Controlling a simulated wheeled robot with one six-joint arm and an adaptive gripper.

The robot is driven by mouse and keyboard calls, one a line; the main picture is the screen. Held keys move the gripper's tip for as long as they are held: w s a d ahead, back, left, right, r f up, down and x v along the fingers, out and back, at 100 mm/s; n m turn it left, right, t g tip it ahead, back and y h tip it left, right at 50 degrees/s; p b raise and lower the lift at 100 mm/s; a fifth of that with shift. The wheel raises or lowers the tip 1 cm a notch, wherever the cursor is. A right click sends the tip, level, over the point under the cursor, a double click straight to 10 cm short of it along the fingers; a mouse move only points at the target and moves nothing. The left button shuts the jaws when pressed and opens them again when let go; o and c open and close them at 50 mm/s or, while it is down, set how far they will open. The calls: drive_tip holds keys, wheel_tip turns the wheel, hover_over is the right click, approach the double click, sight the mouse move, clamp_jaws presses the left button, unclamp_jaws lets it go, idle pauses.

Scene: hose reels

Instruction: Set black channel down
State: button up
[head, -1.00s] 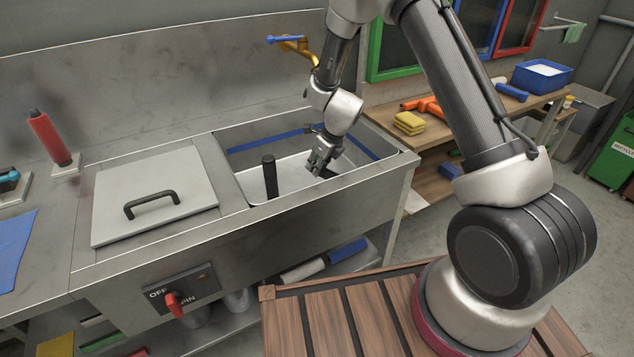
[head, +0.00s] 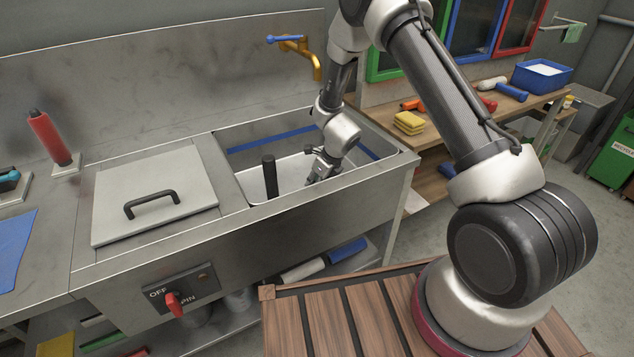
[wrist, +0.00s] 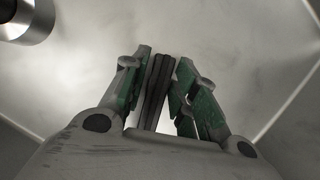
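The black channel (wrist: 158,78) is a slim, dark ribbed piece lying between the green-padded fingers of my gripper in the wrist view. My gripper (wrist: 160,72) appears shut on it, with the pads close along both sides. In the head view my gripper (head: 314,181) points down inside the right-hand basin (head: 238,160), low near its pale floor. The channel is too small and shaded to make out there. Whether it touches the floor cannot be told.
A black upright post (head: 270,177) stands in the basin, left of my gripper. A flat lid (head: 160,185) with a black handle covers the left part. A brass tap (head: 303,50) is behind the basin. The basin's front wall (head: 330,195) rises close to my gripper.

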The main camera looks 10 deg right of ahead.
drive_tip(key=shift+o, duration=0.2)
drive_tip(key=s+d+r+n, duration=0.3)
drive_tip(key=s+r+n, duration=0.2)
drive_tip(key=r, duration=0.6)
drive_tip(key=s+d+r+n, duration=0.3)
drive_tip(key=s+r+n, duration=0.15)
drive_tip(key=r, duration=0.75)
drive_tip(key=s+d+r+n, duration=0.4)
drive_tip(key=s+r+n, duration=0.1)
drive_tip(key=r, duration=0.6)
drive_tip(key=s+d+r+n+h, duration=0.1)
drive_tip(key=s+d+r+n, duration=0.2)
drive_tip(key=s, duration=0.4)
drive_tip(key=s+d+r+n+h, duration=0.1)
drive_tip(key=s+d+r+n, duration=0.1)
drive_tip(key=s+d+n, duration=0.2)
drive_tip(key=s+d+r+n+h, duration=0.1)
drive_tip(key=s+d+r+n, duration=0.2)
drive_tip(key=s+n, duration=0.3)
drive_tip(key=s, duration=0.4)
drive_tip(key=shift+s+d+r+t, duration=0.3)
drive_tip(key=shift+s+d+t, duration=0.05)
drive_tip(key=shift+s+t, duration=0.05)
drive_tip(key=shift+c, duration=0.6)
